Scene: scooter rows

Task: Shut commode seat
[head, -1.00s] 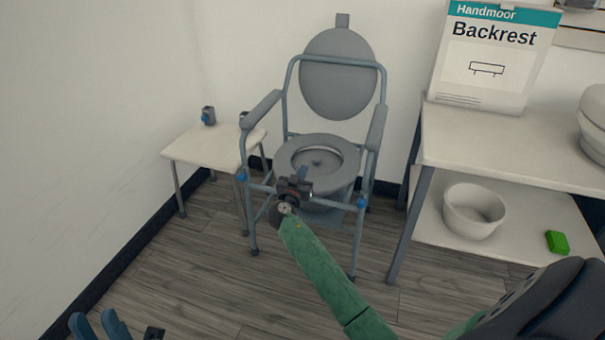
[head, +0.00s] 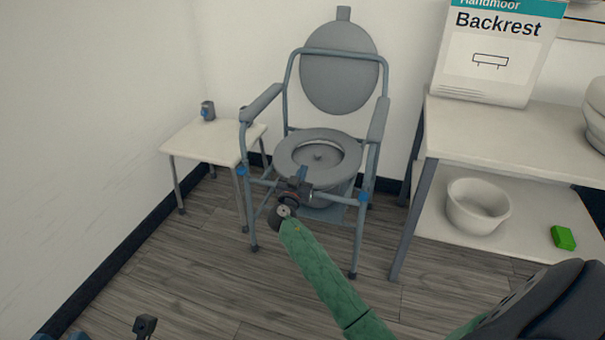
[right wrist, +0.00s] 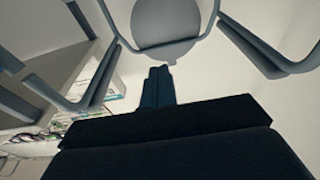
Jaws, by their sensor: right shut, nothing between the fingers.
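The grey commode chair (head: 380,125) stands against the wall with its round lid (head: 340,70) raised upright behind the back rail. The seat ring (head: 290,155) lies flat, with the open bowl showing in its middle. My right gripper (head: 303,174) is shut and empty at the front edge of the seat; I cannot tell if it touches. In the right wrist view its shut fingers (right wrist: 158,72) point toward the raised lid (right wrist: 165,22), with the armrests on either side. My left gripper (head: 62,337) barely shows at the bottom left edge, its fingertips apart.
A small white table (head: 205,142) with a grey clamp-like part (head: 207,110) stands left of the commode. The floor in front is clear.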

